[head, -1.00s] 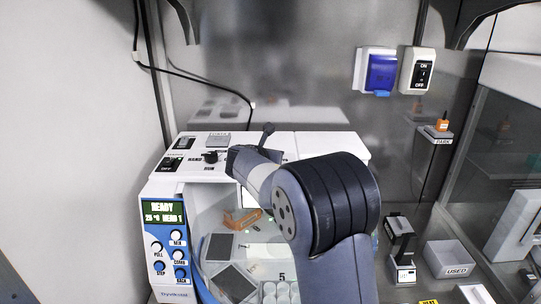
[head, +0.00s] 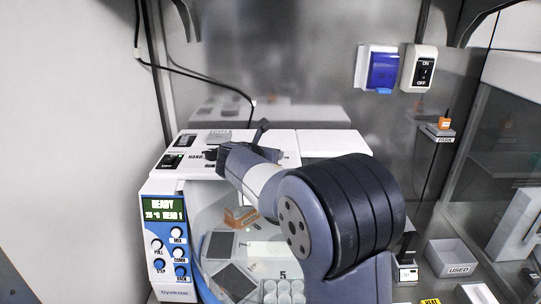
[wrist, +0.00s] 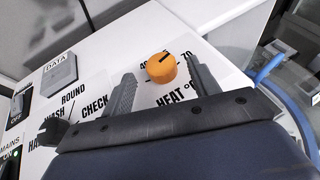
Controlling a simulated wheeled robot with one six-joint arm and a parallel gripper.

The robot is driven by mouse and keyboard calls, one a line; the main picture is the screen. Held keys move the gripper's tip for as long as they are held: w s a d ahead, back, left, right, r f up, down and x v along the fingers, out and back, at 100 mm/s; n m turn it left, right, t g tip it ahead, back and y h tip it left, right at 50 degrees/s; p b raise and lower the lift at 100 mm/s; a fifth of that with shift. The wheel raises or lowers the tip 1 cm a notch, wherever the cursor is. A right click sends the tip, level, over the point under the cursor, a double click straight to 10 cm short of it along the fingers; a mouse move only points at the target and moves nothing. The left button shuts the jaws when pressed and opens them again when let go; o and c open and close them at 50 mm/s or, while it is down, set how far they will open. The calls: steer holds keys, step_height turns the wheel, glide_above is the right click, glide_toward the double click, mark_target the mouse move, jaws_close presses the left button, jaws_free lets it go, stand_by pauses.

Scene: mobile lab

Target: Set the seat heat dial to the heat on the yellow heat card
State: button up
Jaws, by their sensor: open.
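The seat heat dial is an orange round knob (wrist: 161,69) with a dark pointer line, on the white top panel above the word HEAT. Its pointer slants up and right; scale numbers around it are partly hidden, with 70 readable at the right. My gripper (wrist: 160,68) is open, its two fingers on either side of the dial in the wrist view; whether they touch it I cannot tell. In the head view my arm hides the dial and the fingertips. I cannot make out a heat card; a small yellow patch (head: 430,301) shows at the bottom edge.
A black selector knob (wrist: 53,128) with ROUND, WASH and CHECK labels stands left of the dial. The machine's display (head: 164,209) reads READY. A grey bin marked USED (head: 457,257) and an orange-topped item on the PARK shelf (head: 444,123) are at the right.

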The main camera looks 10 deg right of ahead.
steer(key=v, duration=0.6)
steer(key=shift+b, duration=0.4)
steer(key=shift+s, duration=0.1)
steer(key=p+x, duration=0.2)
steer(key=x, duration=0.8)
steer(key=shift+w+d, duration=0.15)
steer(key=shift+w, duration=0.2)
steer(key=shift+f, duration=0.1)
steer(key=shift+y, duration=0.3)
